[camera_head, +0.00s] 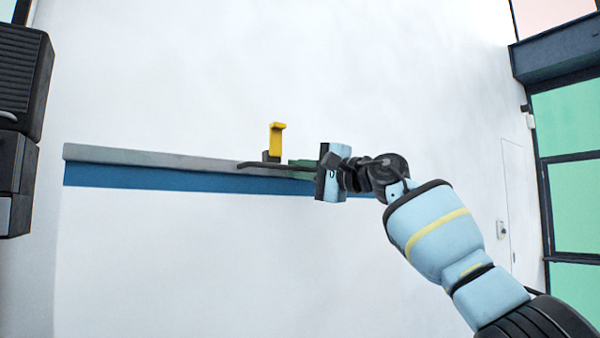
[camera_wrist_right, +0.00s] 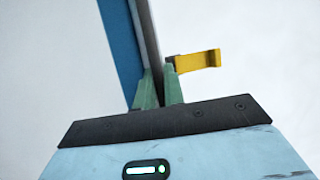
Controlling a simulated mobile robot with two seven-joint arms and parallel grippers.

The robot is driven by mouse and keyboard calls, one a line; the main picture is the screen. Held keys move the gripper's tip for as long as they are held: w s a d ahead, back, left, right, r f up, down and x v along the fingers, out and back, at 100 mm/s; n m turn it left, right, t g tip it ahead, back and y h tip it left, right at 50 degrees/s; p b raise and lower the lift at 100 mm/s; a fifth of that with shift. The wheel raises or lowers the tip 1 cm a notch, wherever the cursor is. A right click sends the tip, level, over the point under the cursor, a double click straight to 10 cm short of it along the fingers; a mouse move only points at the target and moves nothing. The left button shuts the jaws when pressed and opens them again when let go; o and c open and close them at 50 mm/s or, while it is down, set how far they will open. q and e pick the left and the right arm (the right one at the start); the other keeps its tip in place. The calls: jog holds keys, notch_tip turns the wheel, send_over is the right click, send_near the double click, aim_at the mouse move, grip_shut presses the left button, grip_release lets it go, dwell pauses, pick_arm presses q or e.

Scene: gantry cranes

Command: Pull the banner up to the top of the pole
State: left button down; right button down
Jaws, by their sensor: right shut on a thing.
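A long grey bar (camera_head: 150,157) runs level across the white wall in the head view, with a blue strip (camera_head: 150,178) along its lower side. The blue strip (camera_wrist_right: 121,45) also shows in the wrist view. I cannot tell for certain which is banner and which is pole. A yellow hook-shaped piece (camera_head: 276,137) stands on a small dark block above the bar, and it shows right of the fingers in the wrist view (camera_wrist_right: 200,60). My right gripper (camera_head: 300,168) has its green fingers (camera_wrist_right: 158,88) shut on a thin dark bar (camera_head: 253,166). My left gripper is out of view.
A white wall (camera_head: 200,270) fills most of the view. A dark-framed window with green panes (camera_head: 570,125) and a door outline are at the right. Dark blocky parts sit at the left edge. The space above and below the bar looks clear.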

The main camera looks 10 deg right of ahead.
jog(key=shift+r, duration=0.1)
jog(key=c, duration=1.5)
grip_release()
jog(key=shift+d, duration=0.15)
jog(key=shift+v, duration=1.25)
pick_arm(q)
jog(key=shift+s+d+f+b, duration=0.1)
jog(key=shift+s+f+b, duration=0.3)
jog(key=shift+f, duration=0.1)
pick_arm(e)
jog(key=shift+v, duration=2.6)
